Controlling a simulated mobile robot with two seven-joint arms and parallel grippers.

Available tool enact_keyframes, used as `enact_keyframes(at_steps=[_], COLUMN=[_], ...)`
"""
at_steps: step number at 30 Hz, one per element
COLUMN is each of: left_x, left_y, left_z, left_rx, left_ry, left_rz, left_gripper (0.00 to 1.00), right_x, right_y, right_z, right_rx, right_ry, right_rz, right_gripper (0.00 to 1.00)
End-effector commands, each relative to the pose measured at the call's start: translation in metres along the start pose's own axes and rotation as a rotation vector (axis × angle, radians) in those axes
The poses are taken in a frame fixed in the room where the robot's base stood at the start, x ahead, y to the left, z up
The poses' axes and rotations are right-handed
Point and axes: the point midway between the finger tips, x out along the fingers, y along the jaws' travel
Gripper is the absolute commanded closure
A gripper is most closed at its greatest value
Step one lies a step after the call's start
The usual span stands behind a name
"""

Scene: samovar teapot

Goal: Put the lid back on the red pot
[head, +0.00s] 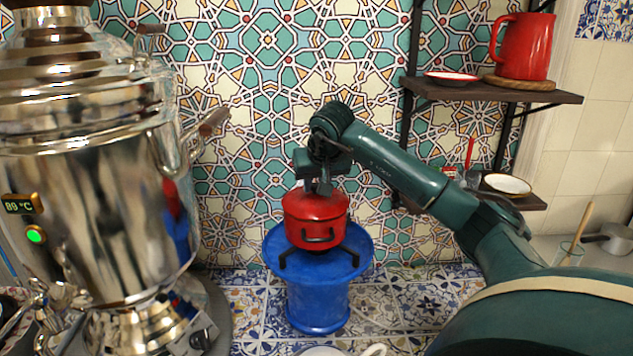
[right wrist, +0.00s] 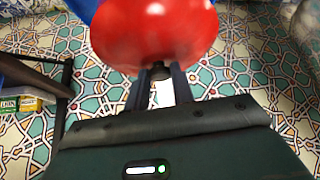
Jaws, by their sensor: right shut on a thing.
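The red pot (head: 315,235) stands upright on a black trivet on the blue stand (head: 318,300), with a dark handle facing me. The red lid (head: 316,205) is at the pot's mouth and looks about level; I cannot tell whether it is fully seated. My right gripper (head: 322,187) is above the lid, pointing down, with its fingers shut on the lid's dark knob. In the right wrist view the red lid (right wrist: 155,35) fills the top, and its knob is between the fingers (right wrist: 160,82). My left gripper is not in view.
A large shiny samovar (head: 80,190) stands at left, its handle (head: 213,122) reaching toward the pot. A dark shelf (head: 490,91) at right holds a red jug (head: 524,45) and a plate. A white cup (head: 372,350) is at the front edge. The tiled wall is behind.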

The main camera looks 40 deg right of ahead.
Motion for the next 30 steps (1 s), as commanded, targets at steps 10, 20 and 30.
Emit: enact_keyframes(at_steps=[10,20,30], left_x=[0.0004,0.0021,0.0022], left_y=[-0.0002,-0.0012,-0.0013], left_z=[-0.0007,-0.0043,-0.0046], left_rx=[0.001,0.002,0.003], left_ry=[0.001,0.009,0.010], left_rz=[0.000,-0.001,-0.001], left_gripper=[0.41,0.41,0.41], right_x=[-0.0002,0.0001,0.0001], right_y=[0.0002,0.0001,0.0001], right_z=[-0.0002,0.0001,0.0000], right_rx=[0.001,0.000,0.000], right_ry=[0.001,0.000,0.000], right_rz=[0.000,0.000,0.000], right_gripper=[0.58,0.44,0.29])
